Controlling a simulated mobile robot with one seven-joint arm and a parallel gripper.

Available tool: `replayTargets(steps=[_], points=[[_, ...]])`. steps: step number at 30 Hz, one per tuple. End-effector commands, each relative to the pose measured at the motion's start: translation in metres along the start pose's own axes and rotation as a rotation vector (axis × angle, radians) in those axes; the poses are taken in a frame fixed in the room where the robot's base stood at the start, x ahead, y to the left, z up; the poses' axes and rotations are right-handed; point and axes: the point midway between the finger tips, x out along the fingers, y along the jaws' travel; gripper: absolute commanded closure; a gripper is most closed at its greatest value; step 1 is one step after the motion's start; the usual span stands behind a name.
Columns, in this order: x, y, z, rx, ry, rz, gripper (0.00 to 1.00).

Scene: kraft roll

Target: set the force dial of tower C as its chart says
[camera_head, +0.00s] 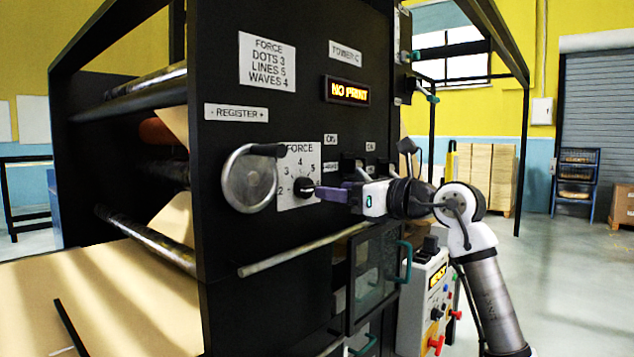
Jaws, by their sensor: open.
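The force dial (303,187) is a black knob on a white plate headed FORCE, with numbers around it; 2, 3, 4 and 5 can be read. I cannot tell clearly where its pointer stands. The chart (267,63) above reads DOTS 3, LINES 5, WAVES 4. A label (345,52) reads TOWER C, and the lit display (347,91) below it reads NO PRINT. My gripper (318,193) is open, its fingers pointing left at the right side of the knob. I cannot tell whether they touch it or stand around it.
A metal handwheel (249,179) marked REGISTER is just left of the dial. A pale bar (300,250) crosses below. Small switches and labels sit behind my wrist. A glazed door (374,277) with a teal handle and a control box (425,300) stand at lower right.

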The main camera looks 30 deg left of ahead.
Motion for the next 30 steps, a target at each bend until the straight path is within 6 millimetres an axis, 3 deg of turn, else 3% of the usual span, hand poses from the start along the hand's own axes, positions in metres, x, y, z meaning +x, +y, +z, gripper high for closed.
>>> replayTargets(steps=[3,9,22,30], points=[[0.025,0.001,0.003,0.002,-0.001,0.004,0.37],[0.052,0.001,0.002,0.001,-0.001,0.003,0.37],[0.061,0.0,0.0,0.0,-0.002,0.001,0.37],[0.061,0.001,0.0,0.001,-0.002,0.001,0.73]])
